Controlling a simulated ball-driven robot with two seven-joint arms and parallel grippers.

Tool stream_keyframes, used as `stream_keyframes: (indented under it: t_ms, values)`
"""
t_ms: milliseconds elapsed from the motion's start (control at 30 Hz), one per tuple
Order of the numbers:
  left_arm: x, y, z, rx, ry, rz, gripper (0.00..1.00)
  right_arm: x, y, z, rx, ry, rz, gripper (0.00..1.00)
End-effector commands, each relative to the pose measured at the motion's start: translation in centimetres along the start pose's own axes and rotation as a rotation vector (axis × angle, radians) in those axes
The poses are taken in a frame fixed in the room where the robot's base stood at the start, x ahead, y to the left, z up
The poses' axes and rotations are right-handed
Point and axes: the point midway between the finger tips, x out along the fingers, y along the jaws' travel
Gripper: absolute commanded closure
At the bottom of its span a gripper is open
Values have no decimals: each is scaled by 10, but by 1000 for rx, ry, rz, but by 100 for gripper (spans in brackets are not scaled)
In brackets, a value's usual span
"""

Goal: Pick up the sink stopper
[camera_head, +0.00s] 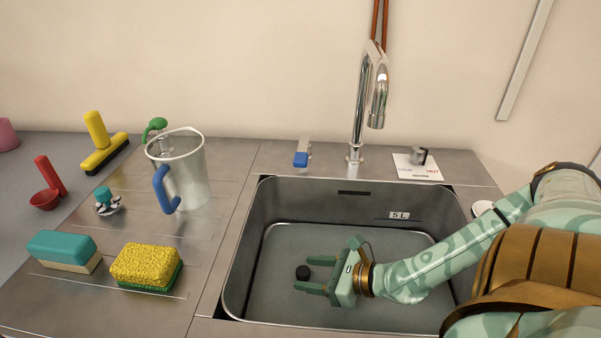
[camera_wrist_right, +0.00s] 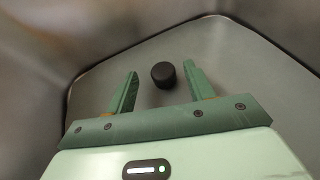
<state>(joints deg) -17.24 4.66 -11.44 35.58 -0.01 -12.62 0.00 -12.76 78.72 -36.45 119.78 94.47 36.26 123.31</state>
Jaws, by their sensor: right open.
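The sink stopper looks like a small black cylinder (camera_head: 303,272) on the floor of the sink basin. It also shows in the right wrist view (camera_wrist_right: 163,75), ahead of my fingers and between their lines. My right gripper (camera_head: 302,274) reaches into the basin from the right with its green fingers pointing left. My left gripper is not in view.
The steel sink (camera_head: 245,250) has walls around the gripper. A faucet (camera_head: 360,105) stands behind it.

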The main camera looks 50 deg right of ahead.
Motion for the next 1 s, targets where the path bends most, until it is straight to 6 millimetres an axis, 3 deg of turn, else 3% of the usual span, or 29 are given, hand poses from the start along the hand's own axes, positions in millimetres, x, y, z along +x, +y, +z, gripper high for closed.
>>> stream_keyframes:
  t_ms: [100, 200, 467, 500, 667, 1000]
  values:
    - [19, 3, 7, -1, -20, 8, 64, 25, -4, -8, 4, 2, 2, 47]
    - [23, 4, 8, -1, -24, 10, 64, 37, -3, -5, 3, 1, 0, 47]
    - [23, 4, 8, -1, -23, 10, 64, 40, -3, -2, 1, 1, 0, 47]
    - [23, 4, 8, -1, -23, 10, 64, 40, -3, -2, 1, 1, 0, 50]
    - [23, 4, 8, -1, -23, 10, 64, 40, -3, -2, 1, 1, 0, 94]
    - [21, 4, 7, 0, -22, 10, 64, 39, -3, 0, 1, 1, 0, 95]
